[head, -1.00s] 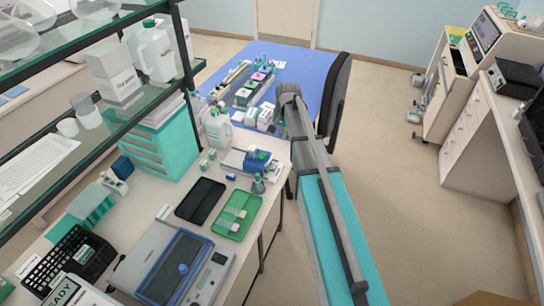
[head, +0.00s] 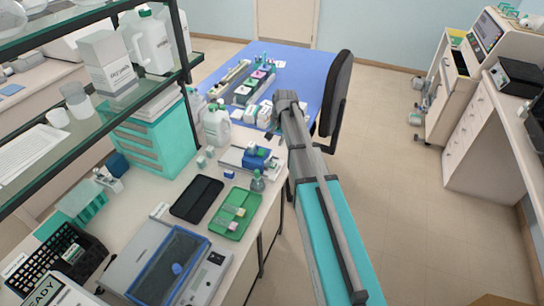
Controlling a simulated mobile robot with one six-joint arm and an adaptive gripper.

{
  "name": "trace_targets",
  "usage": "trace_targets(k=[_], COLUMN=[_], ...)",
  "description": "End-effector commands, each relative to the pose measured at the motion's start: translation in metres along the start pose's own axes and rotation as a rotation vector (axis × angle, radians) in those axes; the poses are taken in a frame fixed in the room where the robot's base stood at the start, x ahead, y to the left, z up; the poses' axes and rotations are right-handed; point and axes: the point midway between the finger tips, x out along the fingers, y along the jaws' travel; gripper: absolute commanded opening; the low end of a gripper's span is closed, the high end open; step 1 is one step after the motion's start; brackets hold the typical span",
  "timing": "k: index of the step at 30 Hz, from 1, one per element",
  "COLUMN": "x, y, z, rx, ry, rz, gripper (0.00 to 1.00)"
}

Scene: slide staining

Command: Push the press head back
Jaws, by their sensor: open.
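A small bench device with a blue upper part (head: 257,156), which may be the press head, stands near the bench's right edge on a pale base (head: 231,157). How far back or forward the blue part sits is too small to tell. My arm reaches away from me along the right side of the bench. My gripper (head: 271,132) shows only as small dark parts below the wrist, beyond the device and apart from it. Its jaws are open, and the arm partly hides them. I see nothing held.
A green tray (head: 222,224) with small blocks, a black tray (head: 184,209) and a green-capped flask (head: 257,181) are near the device. A white jug (head: 217,127) stands behind it. Glass shelves (head: 105,115) overhang the left. A chair (head: 337,90) is right of the blue table (head: 302,66).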

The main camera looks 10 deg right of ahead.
Motion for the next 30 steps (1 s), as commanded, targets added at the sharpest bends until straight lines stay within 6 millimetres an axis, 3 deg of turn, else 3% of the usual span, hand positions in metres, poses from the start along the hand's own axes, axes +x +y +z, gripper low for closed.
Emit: trace_targets(k=[18,30], x=[0.052,0.070], y=[0.000,0.000], z=[0.000,0.000], rx=[-0.001,0.000], ry=[0.000,0.000], rz=[0.000,0.000], gripper=[0.48,0.48])
